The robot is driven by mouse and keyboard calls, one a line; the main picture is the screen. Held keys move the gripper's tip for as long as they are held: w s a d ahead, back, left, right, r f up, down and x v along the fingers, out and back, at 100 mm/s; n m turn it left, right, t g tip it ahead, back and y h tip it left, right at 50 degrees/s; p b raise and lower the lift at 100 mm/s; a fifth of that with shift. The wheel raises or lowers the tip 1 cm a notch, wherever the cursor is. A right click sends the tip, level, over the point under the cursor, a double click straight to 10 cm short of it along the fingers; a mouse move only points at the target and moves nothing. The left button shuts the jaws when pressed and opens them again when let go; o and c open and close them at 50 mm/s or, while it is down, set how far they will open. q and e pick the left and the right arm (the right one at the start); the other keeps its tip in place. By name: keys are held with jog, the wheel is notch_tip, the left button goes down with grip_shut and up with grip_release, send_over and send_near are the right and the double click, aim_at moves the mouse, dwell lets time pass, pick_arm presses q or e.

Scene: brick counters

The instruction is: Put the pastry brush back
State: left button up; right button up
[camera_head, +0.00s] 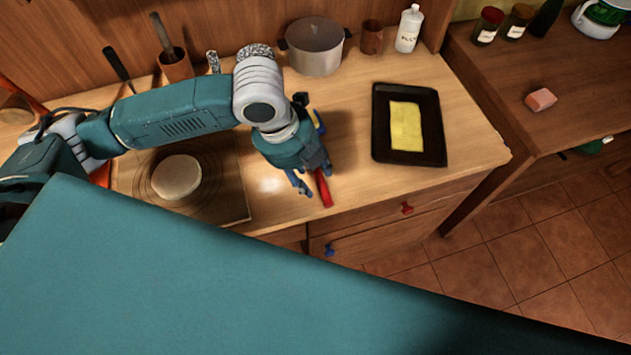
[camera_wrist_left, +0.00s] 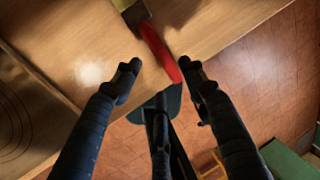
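The pastry brush lies on the wooden counter near its front edge. Its red handle (camera_head: 324,190) shows just below my left gripper (camera_head: 313,178) in the head view; the rest is hidden by the gripper. In the left wrist view the red handle (camera_wrist_left: 160,53) runs diagonally, with a pale yellowish head (camera_wrist_left: 130,12) at the top edge. My left gripper (camera_wrist_left: 163,72) is open, its fingertips spread on either side of the handle's lower end. I cannot tell whether they touch it. My right gripper is not in view.
A black tray (camera_head: 380,148) with a yellow slab (camera_head: 405,126) lies right of my left gripper. A board (camera_head: 235,195) with round dough (camera_head: 176,177) lies left. Behind stand a pot (camera_head: 315,48), a brown cup (camera_head: 371,38), a white bottle (camera_head: 408,28) and a clay utensil holder (camera_head: 177,68).

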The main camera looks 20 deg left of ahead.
pick_arm(q)
jog(key=v, duration=0.7)
jog(key=shift+d+r, duration=0.1)
